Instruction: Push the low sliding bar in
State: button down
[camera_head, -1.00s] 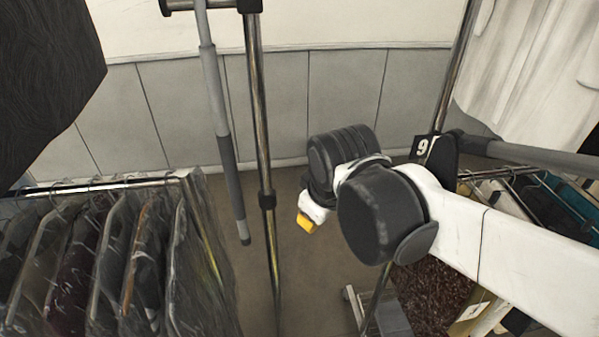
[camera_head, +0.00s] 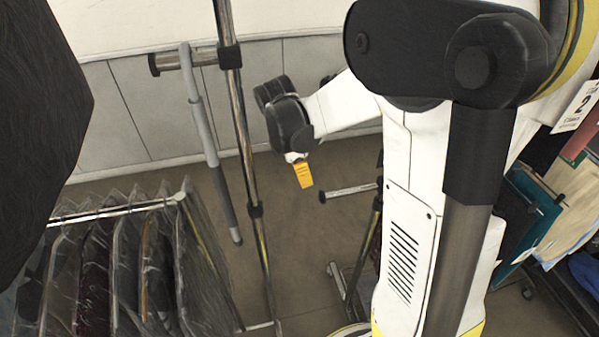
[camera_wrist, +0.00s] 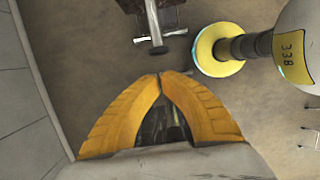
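A short chrome bar with a dark end cap, which looks like the low sliding bar (camera_head: 350,191), sticks out low to the left from behind my arm in the head view. Its right part is hidden by my arm. A chrome bar with a dark end, probably the same one (camera_wrist: 153,22), points toward my gripper from the top of the wrist view. My gripper (camera_head: 304,182) hangs pointing down, a little left of the bar's end cap in the head view. In the wrist view its yellow fingers (camera_wrist: 160,76) meet at the tips, with nothing between them. A gap shows between fingertips and bar end.
A chrome upright (camera_head: 243,140) with a short upper bar (camera_head: 178,62) and a hanging grey pole (camera_head: 213,150) stands left of my gripper. Bagged clothes (camera_head: 120,265) hang at lower left. Teal folders (camera_head: 530,215) are at right. Floor below my gripper looks clear.

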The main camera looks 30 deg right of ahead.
jog(key=b+x, duration=0.1)
jog(key=x, duration=0.6)
jog(key=shift+f, duration=0.3)
jog(key=shift+d, duration=0.2)
jog(key=d, duration=0.2)
jog(key=s+d+b, duration=0.1)
jog(key=d, duration=0.2)
jog(key=s+d, duration=0.1)
jog(key=d, duration=0.2)
jog(key=shift+s+d, duration=0.2)
jog(key=shift+s, duration=0.05)
